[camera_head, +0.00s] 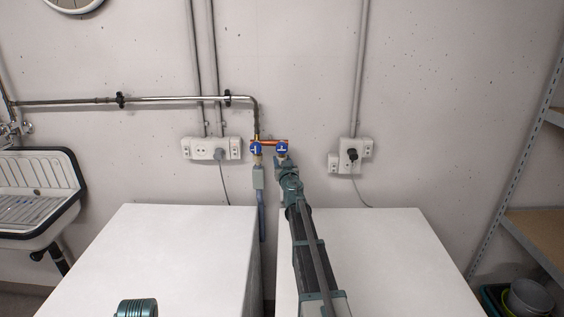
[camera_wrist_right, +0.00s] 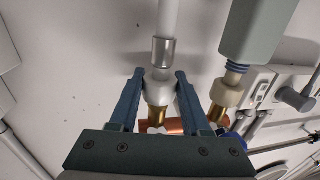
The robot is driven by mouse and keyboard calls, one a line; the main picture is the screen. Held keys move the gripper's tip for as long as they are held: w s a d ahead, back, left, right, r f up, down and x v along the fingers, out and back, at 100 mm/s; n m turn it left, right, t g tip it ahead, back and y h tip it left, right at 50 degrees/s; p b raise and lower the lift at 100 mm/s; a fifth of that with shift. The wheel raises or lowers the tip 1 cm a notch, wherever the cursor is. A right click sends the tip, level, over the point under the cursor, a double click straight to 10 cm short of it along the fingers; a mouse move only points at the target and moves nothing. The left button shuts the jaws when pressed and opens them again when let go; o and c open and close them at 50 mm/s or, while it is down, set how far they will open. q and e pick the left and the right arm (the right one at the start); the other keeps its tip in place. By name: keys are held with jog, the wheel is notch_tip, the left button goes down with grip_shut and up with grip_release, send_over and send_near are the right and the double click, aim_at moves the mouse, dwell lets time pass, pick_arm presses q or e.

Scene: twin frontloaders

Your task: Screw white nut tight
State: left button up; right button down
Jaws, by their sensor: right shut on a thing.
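In the right wrist view the white nut (camera_wrist_right: 158,92) sits between my right gripper's (camera_wrist_right: 159,74) two blue-grey fingers, which are shut on it. A pale hose with a metal sleeve (camera_wrist_right: 164,52) runs into the nut on one side. A brass outlet (camera_wrist_right: 156,116) is on its other side. In the head view my right gripper (camera_head: 284,161) is at the right blue-handled valve (camera_head: 282,148) and its arm hides the nut.
A second pale nut (camera_wrist_right: 226,94) with a grey-green box (camera_wrist_right: 257,30) is close beside the right gripper. Two white machine tops (camera_head: 165,250) stand below the valves, with a narrow gap between them. A sink (camera_head: 40,185) is at left and shelving (camera_head: 535,225) at right.

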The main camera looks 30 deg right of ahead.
jog(key=n+y, duration=0.1)
jog(key=y, duration=0.1)
jog(key=n+t+y, duration=0.1)
jog(key=shift+w+d+n+y, duration=0.1)
jog(key=shift+d+n+y, duration=0.2)
jog(key=shift+y, duration=0.1)
jog(key=shift+a+n+y, duration=0.2)
jog(key=shift+n+y, duration=0.3)
jog(key=shift+y, duration=0.3)
jog(key=c, duration=0.5)
grip_release()
